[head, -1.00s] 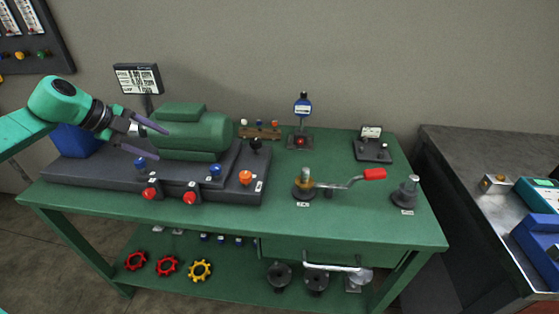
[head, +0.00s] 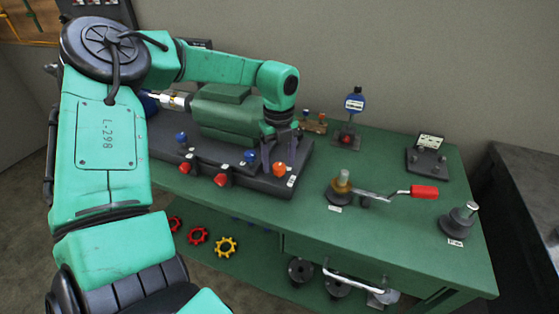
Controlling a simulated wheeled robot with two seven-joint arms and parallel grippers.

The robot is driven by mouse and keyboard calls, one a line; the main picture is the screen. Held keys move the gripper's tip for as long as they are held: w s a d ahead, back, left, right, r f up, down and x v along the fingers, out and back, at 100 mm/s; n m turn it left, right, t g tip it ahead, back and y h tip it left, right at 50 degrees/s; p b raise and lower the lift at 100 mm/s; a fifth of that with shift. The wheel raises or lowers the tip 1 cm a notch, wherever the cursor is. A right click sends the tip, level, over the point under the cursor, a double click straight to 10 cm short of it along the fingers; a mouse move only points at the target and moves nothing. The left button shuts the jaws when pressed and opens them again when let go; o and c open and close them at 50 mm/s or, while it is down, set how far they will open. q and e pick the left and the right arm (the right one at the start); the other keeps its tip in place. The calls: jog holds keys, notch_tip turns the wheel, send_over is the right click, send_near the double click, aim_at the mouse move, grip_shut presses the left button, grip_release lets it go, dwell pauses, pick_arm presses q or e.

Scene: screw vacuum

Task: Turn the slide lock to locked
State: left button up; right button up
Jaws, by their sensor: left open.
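My left gripper (head: 281,155) is open and points down over the right end of the dark machine base (head: 225,172), beside the green motor housing (head: 228,115). Its fingers stand just behind the orange knob (head: 280,169); I cannot tell whether they touch anything. The gripper and wrist hide the part of the base behind that knob. No part is readable as the slide lock. Blue knobs (head: 250,157) and red knobs (head: 221,180) sit along the base's front. My right gripper is not in view.
On the green table (head: 400,245) stand a red-handled crank (head: 424,192), a grey post (head: 460,218), a blue-topped gauge (head: 355,104) and a small signed panel (head: 428,160). Handwheels (head: 226,247) lie on the lower shelf. A dark counter (head: 515,200) stands at right.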

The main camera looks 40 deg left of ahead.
pick_arm(q)
jog(key=shift+f, duration=0.45)
jog(key=shift+c, duration=0.3)
grip_shut()
